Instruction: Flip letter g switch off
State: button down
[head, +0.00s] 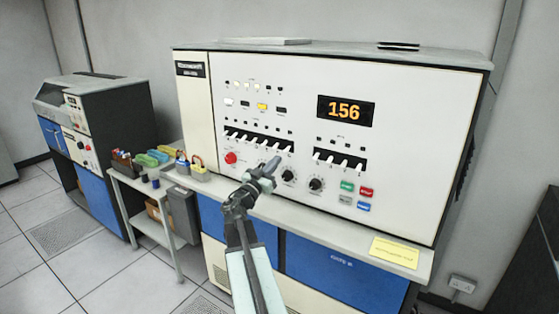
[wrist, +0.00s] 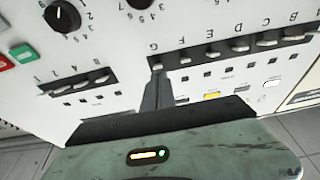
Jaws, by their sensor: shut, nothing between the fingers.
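The letter G switch (wrist: 157,67) is a small pale lever at the left end of the lettered row in the wrist view, which sees the panel upside down. In the head view, the lettered row is a dark strip (head: 258,142) with white levers left of the display. My gripper (head: 270,164) is shut and empty, in front of the panel just below this strip's right part. In the wrist view its dark fingers (wrist: 156,88) point at the G lever, with the tips very near it. I cannot tell whether they touch.
The F switch (wrist: 212,54) is close beside G. A second short switch strip (head: 340,161) lies to the right, with knobs (head: 288,176) and coloured buttons (head: 365,191) below. The orange display (head: 345,110) reads 156. A yellow note (head: 394,252) lies on the ledge.

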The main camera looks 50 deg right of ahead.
jog(key=a+f+b, duration=0.1)
jog(key=a+f, duration=0.2)
jog(key=shift+a+b, duration=0.15)
jog(key=shift+b, duration=0.25)
jog(key=w+a+f+n+t+y, duration=0.15)
jog(key=w+a+t, duration=0.25)
jog(key=w+a, duration=0.6)
jog(key=w+a+f+y, duration=0.2)
jog(key=a+f+y, duration=0.3)
jog(key=a+f, duration=0.7)
jog(key=s+a+f+n+g+y, duration=0.1)
jog(key=s+a+f+n+y, duration=0.2)
jog(key=a+f, duration=0.45)
jog(key=a+f+n+g+y, duration=0.2)
jog(key=a+f+y, duration=0.25)
jog(key=a, duration=0.65)
jog(key=s+a+f+n+g+y, duration=0.1)
jog(key=s+a+f+n+y, duration=0.1)
jog(key=a+n, duration=0.3)
jog(key=s+a+f+n+g+y, duration=0.1)
jog(key=s+a+f+n+y, duration=0.2)
jog(key=a, duration=0.6)
jog(key=shift+s+a+n+g+y, duration=0.25)
jog(key=shift+s+n+g+y, duration=0.15)
jog(key=shift+s+n+y, duration=0.85)
